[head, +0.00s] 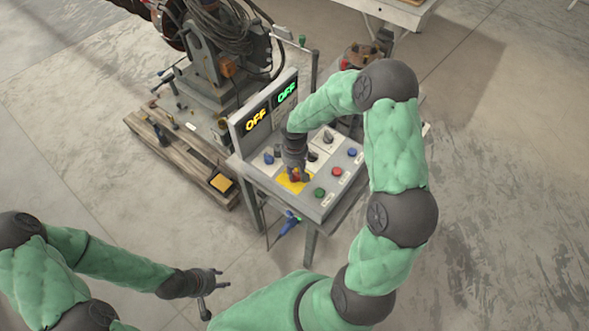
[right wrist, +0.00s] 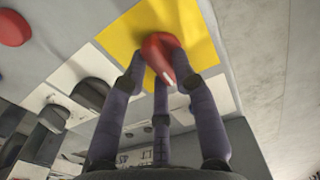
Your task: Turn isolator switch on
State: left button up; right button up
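The isolator switch is a red knob (right wrist: 157,55) on a yellow plate (right wrist: 190,38) of the control panel. In the head view, the yellow plate (head: 291,184) lies at the panel's near left, with the knob mostly hidden by my right gripper (head: 298,175). In the right wrist view, my right gripper (right wrist: 159,68) has fingertips on both sides of the red knob, seemingly touching it, with a third finger below. A white mark shows on the knob's lower end. My left gripper (head: 214,294) is open and empty at the lower left, away from the panel.
The panel's upright display (head: 271,106) reads OFF in yellow and OFF in green. Blue, red and green buttons (head: 319,193) and black knobs surround the switch. A machine on a wooden pallet (head: 190,160) stands left of the panel.

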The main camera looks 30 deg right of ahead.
grip_shut()
jog(key=m+b, duration=0.3)
jog(key=shift+d+f, duration=0.1)
jog(key=shift+f, duration=0.05)
jog(key=m+b, duration=0.3)
jog(key=m, duration=0.1)
jog(key=shift+s+m, duration=0.15)
jog(key=shift+m, duration=0.25)
jog(key=m+b, duration=0.1)
jog(key=m, duration=0.1)
jog(key=m+b, duration=0.2)
jog(key=m, duration=0.1)
jog(key=shift+s+d+m, duration=0.1)
jog(key=shift+s+m, duration=0.1)
jog(key=shift+m, duration=0.1)
jog(key=shift+s+m+b, duration=0.1)
jog(key=shift+m+b, duration=0.85)
jog(key=shift+m, duration=1.25)
